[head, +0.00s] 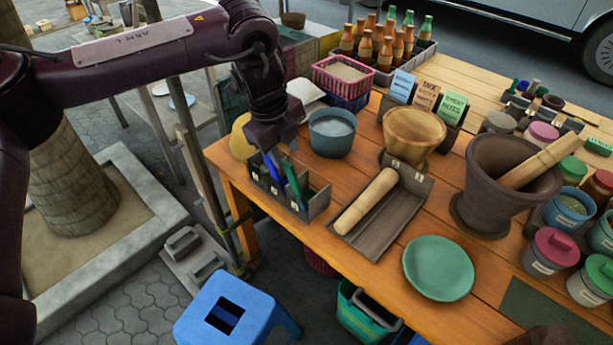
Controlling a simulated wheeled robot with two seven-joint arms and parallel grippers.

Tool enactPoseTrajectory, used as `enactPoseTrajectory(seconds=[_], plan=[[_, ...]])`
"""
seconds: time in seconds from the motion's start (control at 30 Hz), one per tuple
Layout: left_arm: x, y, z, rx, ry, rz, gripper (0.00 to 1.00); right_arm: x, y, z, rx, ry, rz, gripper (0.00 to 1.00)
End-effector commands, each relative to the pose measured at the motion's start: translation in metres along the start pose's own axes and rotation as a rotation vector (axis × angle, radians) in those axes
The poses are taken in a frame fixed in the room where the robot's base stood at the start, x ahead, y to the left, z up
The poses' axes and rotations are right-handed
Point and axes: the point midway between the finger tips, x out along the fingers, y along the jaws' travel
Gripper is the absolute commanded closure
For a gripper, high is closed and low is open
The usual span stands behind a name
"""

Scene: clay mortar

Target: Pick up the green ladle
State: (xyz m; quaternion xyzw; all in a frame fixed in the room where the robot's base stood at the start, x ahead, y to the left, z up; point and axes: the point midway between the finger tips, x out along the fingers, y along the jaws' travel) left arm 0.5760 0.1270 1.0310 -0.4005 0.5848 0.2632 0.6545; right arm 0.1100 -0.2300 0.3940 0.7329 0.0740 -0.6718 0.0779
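A green utensil handle (295,184), which looks like the green ladle, stands tilted in a dark grey divided holder (317,207) at the table's left edge. A blue handle (272,170) stands just left of it in the same holder. My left gripper (275,142) points down right above the holder, close over the tops of both handles. Its fingertips are dark and small, so I cannot tell whether they are apart or touch a handle. The lower ends of the handles are hidden in the holder.
A blue-grey bowl (332,134) stands right behind the holder. Beyond are a green plate (438,268), a clay mortar (503,188) and jars. A blue stool (225,306) stands below the table edge.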

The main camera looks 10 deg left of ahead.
Motion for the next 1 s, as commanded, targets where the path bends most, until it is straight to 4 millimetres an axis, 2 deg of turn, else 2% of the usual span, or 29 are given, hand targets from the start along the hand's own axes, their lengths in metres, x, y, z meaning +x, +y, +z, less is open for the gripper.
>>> enactPoseTrajectory(seconds=[0.17, 0.37, 0.53, 0.7, 0.97, 1.0], plan=[[0.007, 0.001, 0.001, -0.003, -0.002, 0.005, 0.65, -0.003, 0.0, 0.001, 0.0, -0.001, 0.0, 0.64], [0.028, 0.002, 0.0, -0.002, -0.002, 0.005, 0.65, -0.01, 0.0, 0.0, 0.0, -0.001, 0.0, 0.64], [0.051, 0.007, -0.004, -0.001, -0.002, 0.006, 0.65, -0.023, 0.0, -0.001, 0.0, -0.001, 0.0, 0.64], [0.073, 0.007, -0.004, -0.003, -0.002, 0.004, 0.65, -0.025, 0.0, -0.001, 0.0, -0.001, 0.0, 0.64], [0.077, 0.007, -0.004, -0.003, -0.002, 0.001, 0.65, -0.025, 0.0, -0.001, 0.001, -0.001, -0.001, 0.64], [0.077, 0.007, -0.004, -0.003, -0.002, 0.001, 0.69, -0.025, 0.0, -0.001, 0.001, -0.001, -0.001, 0.64]])
